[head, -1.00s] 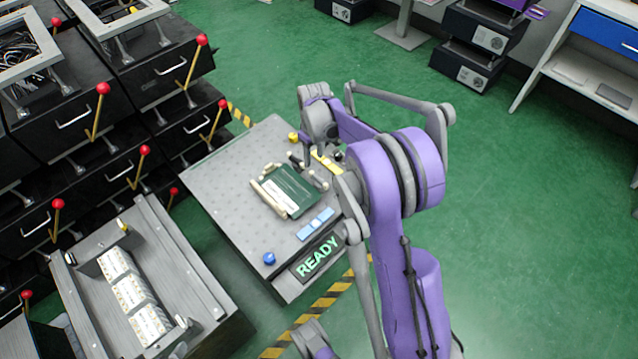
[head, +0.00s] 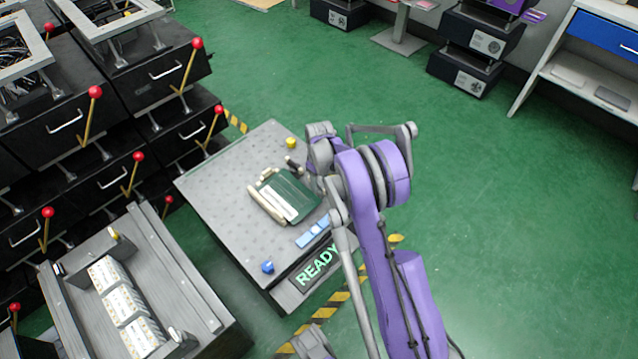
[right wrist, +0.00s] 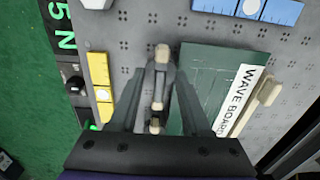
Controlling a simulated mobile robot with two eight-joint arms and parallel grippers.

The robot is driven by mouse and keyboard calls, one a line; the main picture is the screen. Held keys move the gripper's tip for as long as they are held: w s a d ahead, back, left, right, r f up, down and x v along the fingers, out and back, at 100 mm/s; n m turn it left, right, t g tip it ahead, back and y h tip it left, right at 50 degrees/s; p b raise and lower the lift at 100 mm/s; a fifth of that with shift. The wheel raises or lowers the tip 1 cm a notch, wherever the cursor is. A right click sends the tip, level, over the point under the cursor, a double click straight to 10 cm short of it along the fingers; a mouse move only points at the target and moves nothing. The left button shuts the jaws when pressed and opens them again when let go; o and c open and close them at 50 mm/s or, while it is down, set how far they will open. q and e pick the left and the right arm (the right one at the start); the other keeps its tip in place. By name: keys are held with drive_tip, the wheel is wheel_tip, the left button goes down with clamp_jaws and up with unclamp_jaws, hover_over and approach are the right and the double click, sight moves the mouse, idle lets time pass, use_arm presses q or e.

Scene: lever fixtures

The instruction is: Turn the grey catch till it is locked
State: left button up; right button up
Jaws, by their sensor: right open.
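The grey catch (right wrist: 161,82) is a narrow lever with cream ends in the right wrist view. It stands beside the edge of the green board (right wrist: 197,85), marked "WAVE BOARD". My right gripper (right wrist: 159,92) is open, with one dark finger on each side of the catch. I cannot tell whether either finger touches it. In the head view the green board (head: 284,196) lies on the grey perforated bench (head: 215,185). My right arm hides the gripper and most of the catch area there. My left gripper is not in view.
A yellow strip (right wrist: 100,85) lies left of the catch in the wrist view. Black drawers with red-knobbed levers (head: 95,92) stand left.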

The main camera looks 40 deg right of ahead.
drive_tip(key=shift+f, duration=0.15)
clamp_jaws()
drive_tip(key=shift+m, duration=0.4)
drive_tip(key=m+b, duration=0.1)
drive_tip(key=m, duration=0.2)
drive_tip(key=shift+b, duration=0.3)
drive_tip(key=m+b, duration=0.1)
drive_tip(key=m, duration=0.4)
drive_tip(key=shift+m+b, duration=0.3)
drive_tip(key=m+b, duration=0.1)
drive_tip(key=m, duration=0.3)
drive_tip(key=m+b, duration=0.1)
drive_tip(key=m, duration=0.3)
drive_tip(key=shift+m, duration=0.4)
